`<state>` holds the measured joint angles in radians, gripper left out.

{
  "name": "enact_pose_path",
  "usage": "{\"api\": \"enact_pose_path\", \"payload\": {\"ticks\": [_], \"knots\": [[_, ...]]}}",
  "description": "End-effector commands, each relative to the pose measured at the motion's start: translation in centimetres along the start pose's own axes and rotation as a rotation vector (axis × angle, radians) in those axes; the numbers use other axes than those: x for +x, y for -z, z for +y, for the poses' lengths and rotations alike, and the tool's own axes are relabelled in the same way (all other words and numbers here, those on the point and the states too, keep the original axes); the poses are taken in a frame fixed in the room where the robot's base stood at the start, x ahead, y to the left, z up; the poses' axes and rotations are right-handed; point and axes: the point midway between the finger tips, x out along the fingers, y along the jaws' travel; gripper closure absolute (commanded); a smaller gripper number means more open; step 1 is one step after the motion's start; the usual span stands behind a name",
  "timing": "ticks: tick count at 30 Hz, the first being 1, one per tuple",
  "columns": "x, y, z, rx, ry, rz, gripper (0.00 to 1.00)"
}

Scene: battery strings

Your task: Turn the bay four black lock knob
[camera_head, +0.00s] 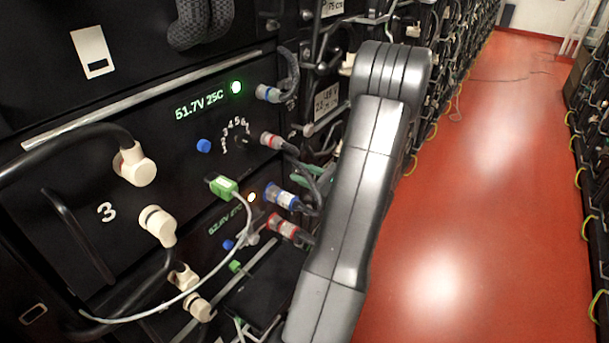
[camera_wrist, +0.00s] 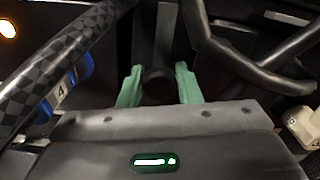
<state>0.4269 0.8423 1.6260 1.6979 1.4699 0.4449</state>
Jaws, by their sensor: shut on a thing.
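The black lock knob (camera_wrist: 158,78) shows in the wrist view as a short dark round piece on the dark bay front. My gripper (camera_wrist: 158,90) has its two green fingertips on either side of the knob and is shut on it. The knob's turn angle cannot be read. A blue connector with a "4" label (camera_wrist: 60,92) is left of it. In the head view, bay four's panel (camera_head: 219,228) lies below bay three, with a lit display and a pale lamp. There my grey arm reaches down in front, and the knob cannot be made out.
A braided black cable (camera_wrist: 70,58) crosses the wrist view's left side. A black handle (camera_wrist: 245,62) and a cream connector (camera_wrist: 303,125) are at right. In the head view, a white cable (camera_head: 190,285) hangs across the bays.

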Motion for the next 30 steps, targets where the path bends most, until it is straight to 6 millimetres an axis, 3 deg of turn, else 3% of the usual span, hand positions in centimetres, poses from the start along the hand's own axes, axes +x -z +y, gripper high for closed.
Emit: {"api": "enact_pose_path", "payload": {"ticks": [8,30], "knots": [[0.00,0.52,0.13,-0.154,0.000,-0.001,0.92],[-0.02,0.77,0.33,-0.849,0.000,-0.001,0.92]]}}
